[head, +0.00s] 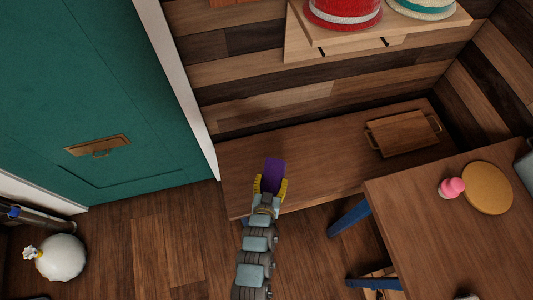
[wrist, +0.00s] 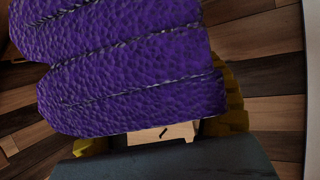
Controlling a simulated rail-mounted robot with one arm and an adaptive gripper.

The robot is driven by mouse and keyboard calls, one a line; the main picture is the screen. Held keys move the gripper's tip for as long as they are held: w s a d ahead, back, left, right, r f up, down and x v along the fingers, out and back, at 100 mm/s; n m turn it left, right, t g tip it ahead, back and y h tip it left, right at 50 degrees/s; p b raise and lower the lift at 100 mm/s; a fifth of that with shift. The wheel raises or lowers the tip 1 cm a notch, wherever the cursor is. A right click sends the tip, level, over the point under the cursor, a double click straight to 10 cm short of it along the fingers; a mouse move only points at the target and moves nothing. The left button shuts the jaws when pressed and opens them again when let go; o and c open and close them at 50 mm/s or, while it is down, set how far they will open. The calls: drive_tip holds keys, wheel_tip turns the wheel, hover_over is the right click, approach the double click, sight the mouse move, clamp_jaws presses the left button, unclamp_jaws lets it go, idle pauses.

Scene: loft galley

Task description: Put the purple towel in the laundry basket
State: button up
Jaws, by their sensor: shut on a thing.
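The purple towel (head: 273,172) is folded and held in my gripper (head: 270,187), between its yellow finger pads. In the head view the gripper and towel appear over the low wooden bench; their height above it is hard to tell. In the wrist view the towel (wrist: 130,70) fills much of the upper left, its folds stacked, with a yellow finger (wrist: 234,105) beside it on the right. I cannot make out a laundry basket in either view.
The low bench (head: 315,160) carries a wooden tray (head: 402,132) at its right. A shelf (head: 350,40) with hats (head: 343,12) is above. A table (head: 430,215) stands at right, a green door (head: 80,90) at left. A white round object (head: 61,258) sits on the floor.

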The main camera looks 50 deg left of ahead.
sight(265, 182)
drive_tip(key=a+f, duration=0.1)
drive_tip(key=s+a+f+b, duration=0.1)
drive_tip(key=shift+f+g+y, duration=0.3)
drive_tip(key=shift+f, duration=0.1)
drive_tip(key=shift+a+f+n, duration=0.15)
drive_tip(key=shift+n, duration=0.15)
drive_tip(key=w+a+f+b, duration=0.2)
drive_tip(key=w+f, duration=0.1)
drive_tip(key=w+a+f+b, duration=0.2)
drive_tip(key=w+a+f, duration=0.1)
drive_tip(key=w, duration=0.1)
drive_tip(key=w+a+f+b, duration=0.2)
drive_tip(key=w+a+f, duration=0.1)
drive_tip(key=f, duration=0.1)
drive_tip(key=shift+w, duration=0.4)
wheel_tip(265, 182, down, 2)
drive_tip(key=shift+a+f+b, duration=0.1)
drive_tip(key=shift+a+b, duration=0.05)
drive_tip(key=shift+b, duration=0.4)
drive_tip(key=shift+s+f, duration=0.1)
drive_tip(key=shift+f, duration=0.2)
